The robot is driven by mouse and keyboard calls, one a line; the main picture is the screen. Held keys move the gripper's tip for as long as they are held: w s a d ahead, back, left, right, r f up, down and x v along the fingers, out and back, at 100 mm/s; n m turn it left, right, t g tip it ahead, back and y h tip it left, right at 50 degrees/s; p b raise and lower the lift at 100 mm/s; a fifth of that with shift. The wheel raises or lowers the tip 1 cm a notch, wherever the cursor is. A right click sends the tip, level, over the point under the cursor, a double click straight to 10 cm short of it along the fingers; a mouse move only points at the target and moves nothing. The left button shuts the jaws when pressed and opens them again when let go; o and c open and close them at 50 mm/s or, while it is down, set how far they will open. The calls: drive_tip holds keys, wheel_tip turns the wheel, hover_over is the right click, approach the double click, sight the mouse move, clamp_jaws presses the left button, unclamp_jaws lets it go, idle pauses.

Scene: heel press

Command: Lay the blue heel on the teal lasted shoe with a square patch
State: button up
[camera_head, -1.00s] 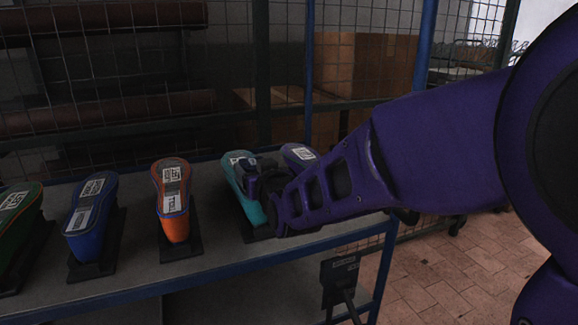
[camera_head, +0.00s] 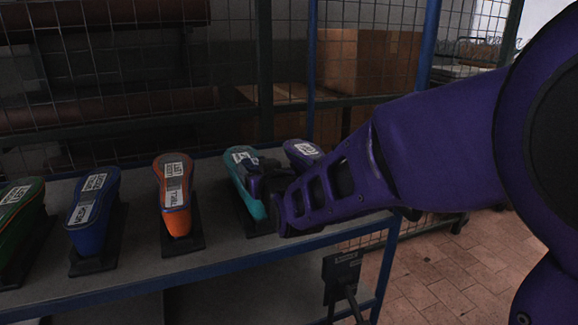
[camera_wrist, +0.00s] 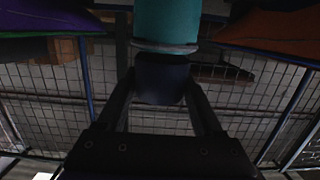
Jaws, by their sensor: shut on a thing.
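The teal lasted shoe (camera_head: 236,172) stands sole up on a dark stand on the shelf, with a white printed label (camera_head: 243,157) towards its far end. My gripper (camera_head: 257,183) is at the near end of this shoe and covers part of it. In the wrist view my gripper (camera_wrist: 162,88) is shut on the dark blue heel (camera_wrist: 162,72), which sits between the two fingers. The heel is right against the grey edge of the teal shoe (camera_wrist: 167,20) in that view; I cannot tell whether they touch. The head view barely shows the heel.
A purple shoe (camera_head: 302,151) stands close to the right of the teal one, partly behind my arm. An orange shoe (camera_head: 174,205), a blue shoe (camera_head: 92,215) and a green shoe (camera_head: 18,225) stand to the left. The shelf (camera_head: 215,240) has a blue front edge; wire mesh stands behind.

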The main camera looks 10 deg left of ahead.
drive_tip(key=shift+f, duration=0.6)
drive_tip(key=o, duration=1.5)
drive_tip(key=shift+s+d, duration=0.1)
drive_tip(key=shift+s, duration=0.05)
